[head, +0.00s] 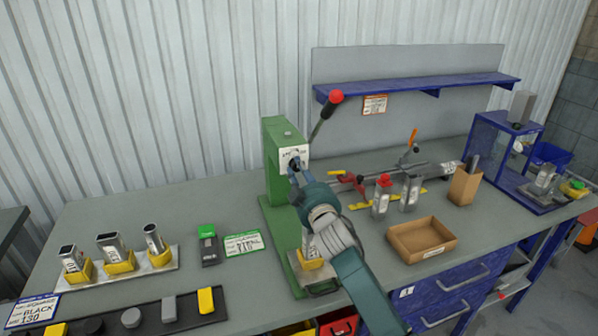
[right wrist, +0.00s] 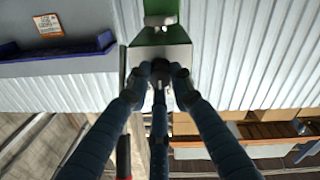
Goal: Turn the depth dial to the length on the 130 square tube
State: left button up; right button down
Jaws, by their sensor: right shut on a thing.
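My right gripper (head: 295,172) reaches up to the front of the green press (head: 276,150). In the right wrist view, its blue fingers (right wrist: 158,75) are shut on a small dark dial (right wrist: 158,88) in front of the press's pale plate (right wrist: 175,52). The fingers hide most of the dial, and I cannot read its setting. At the left, several metal tubes stand in yellow holders on a plate; the leftmost one looks square (head: 72,258). A card reading BLACK 130 (head: 33,312) lies at the front left. My left gripper is not in view.
A lever with a red knob (head: 336,97) rises from the press. A cardboard tray (head: 422,238) and red-topped and plain tubes stand to the right. A green-and-white card (head: 243,243) lies left of the press. A blue shelf (head: 420,85) hangs behind.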

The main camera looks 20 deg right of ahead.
jog(key=shift+r, duration=0.35)
jog(key=c, duration=1.6)
grip_release()
jog(key=shift+o, duration=0.3)
jog(key=shift+a+f, duration=0.1)
jog(key=shift+f, duration=0.05)
jog(key=shift+f, duration=0.1)
jog(key=s, duration=1.2)
jog(key=shift+f, duration=0.15)
